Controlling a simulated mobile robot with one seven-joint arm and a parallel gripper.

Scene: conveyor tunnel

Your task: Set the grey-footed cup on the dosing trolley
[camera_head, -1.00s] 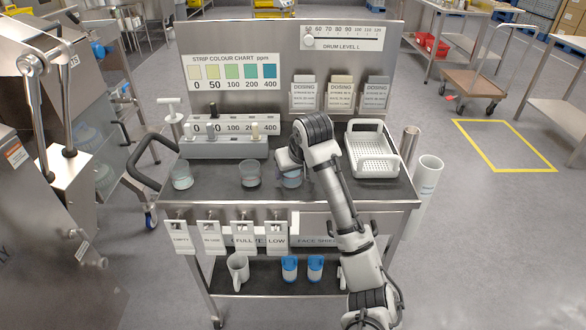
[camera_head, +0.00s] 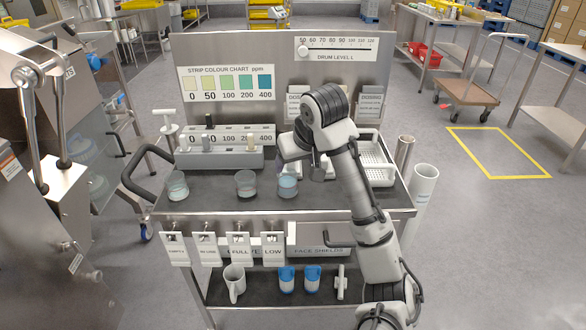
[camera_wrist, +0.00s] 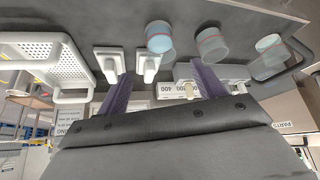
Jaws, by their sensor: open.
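Three clear cups stand upright on the dosing trolley's dark top (camera_head: 213,200): a bluish cup (camera_head: 288,186), a middle cup with a reddish band (camera_head: 246,184) and a pale left cup (camera_head: 178,186). In the wrist view, the bluish cup (camera_wrist: 160,39), the banded cup (camera_wrist: 211,44) and the pale cup (camera_wrist: 269,48) run left to right. I cannot tell which has the grey foot. My gripper (camera_wrist: 162,75) is open, with purple fingers apart and nothing held between them. In the head view it is partly hidden by my arm, just right of the bluish cup.
A strip holder (camera_head: 225,159) stands behind the cups. A white perforated basket (camera_head: 376,170) is on the right, partly behind my arm. The upright chart panel (camera_head: 230,55) closes off the back.

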